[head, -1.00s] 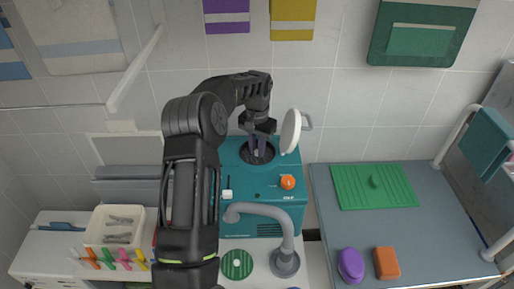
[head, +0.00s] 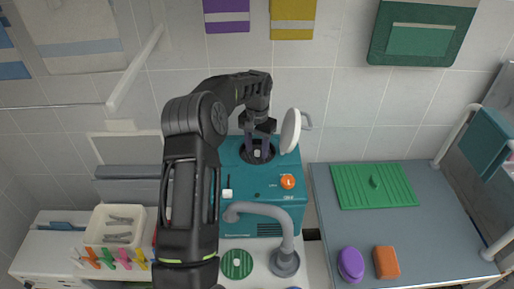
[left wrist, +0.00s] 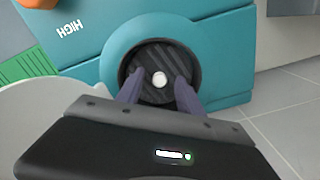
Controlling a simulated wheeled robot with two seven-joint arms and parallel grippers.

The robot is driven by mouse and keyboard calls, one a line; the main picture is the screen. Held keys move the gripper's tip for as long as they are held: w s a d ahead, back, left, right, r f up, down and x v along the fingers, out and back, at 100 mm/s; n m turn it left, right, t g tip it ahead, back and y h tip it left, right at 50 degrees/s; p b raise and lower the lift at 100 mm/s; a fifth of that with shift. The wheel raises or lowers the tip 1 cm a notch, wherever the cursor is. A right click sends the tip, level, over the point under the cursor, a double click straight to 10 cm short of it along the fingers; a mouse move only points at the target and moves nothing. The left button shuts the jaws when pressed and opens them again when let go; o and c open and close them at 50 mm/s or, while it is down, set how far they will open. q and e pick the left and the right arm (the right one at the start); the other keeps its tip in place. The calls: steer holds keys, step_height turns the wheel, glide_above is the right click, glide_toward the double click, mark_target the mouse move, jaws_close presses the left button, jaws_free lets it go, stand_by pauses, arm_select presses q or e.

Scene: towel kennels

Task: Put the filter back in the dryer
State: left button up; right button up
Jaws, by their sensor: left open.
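The teal dryer (head: 285,215) stands against the tiled wall with its white round lid (head: 290,131) swung open to the right of its opening. In the left wrist view, a dark striped disc with a white knob, apparently the filter (left wrist: 155,96), lies inside the round opening (left wrist: 197,62). My left gripper (head: 257,140) is over the opening, pointing down. In the left wrist view, the open fingers (left wrist: 158,83) are on either side of the knob, with a gap to it. How deep the disc sits is hard to tell. My right gripper is not in view.
A green striped disc with a white knob (head: 237,264) lies in front of the dryer, beside a grey hose (head: 286,225). The grey table (head: 340,240) at right holds a green mat (head: 350,186), purple item (head: 350,264) and orange block (head: 387,262). A basket (head: 95,230) stands at left.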

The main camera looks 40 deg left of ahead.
arm_select(q)
steer(key=shift+r+b, duration=0.55)
steer(key=shift+r, duration=3.35)
